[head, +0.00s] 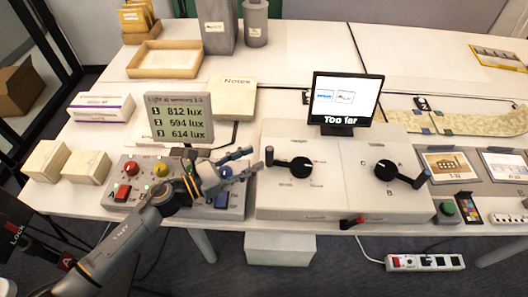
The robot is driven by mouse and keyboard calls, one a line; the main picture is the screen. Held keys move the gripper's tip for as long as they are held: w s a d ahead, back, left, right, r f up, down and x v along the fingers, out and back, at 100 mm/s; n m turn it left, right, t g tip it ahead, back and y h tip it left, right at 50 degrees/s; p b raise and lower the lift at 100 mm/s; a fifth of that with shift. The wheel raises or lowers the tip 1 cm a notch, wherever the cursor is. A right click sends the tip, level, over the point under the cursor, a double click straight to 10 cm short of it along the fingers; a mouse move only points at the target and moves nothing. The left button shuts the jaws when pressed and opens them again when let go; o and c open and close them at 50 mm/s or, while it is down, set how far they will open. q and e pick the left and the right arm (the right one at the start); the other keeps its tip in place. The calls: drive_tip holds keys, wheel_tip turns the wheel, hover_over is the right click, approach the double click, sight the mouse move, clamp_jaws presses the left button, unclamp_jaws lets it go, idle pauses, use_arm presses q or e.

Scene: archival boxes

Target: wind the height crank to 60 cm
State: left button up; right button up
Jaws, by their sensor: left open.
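The crank unit (345,178) is a white box with two black cranks on its top. The left crank (292,168) has a round hub with small printed labels around it, too small to read surely. Its arm points left and ends in a black knob (269,156). The right crank (402,174) points to the lower right, near a letter B. My left gripper (254,160) is open, its fingers pointing right, close to the left crank's knob. I cannot tell whether they touch it. My right gripper is not in view.
A screen (345,103) behind the unit reads "Too far". A lux display (180,120) stands behind a grey button panel (232,204) under my left arm. White boxes (86,167) lie at the left.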

use_arm(q)
drive_tip(key=v, duration=0.6)
drive_tip(key=shift+w, duration=0.1)
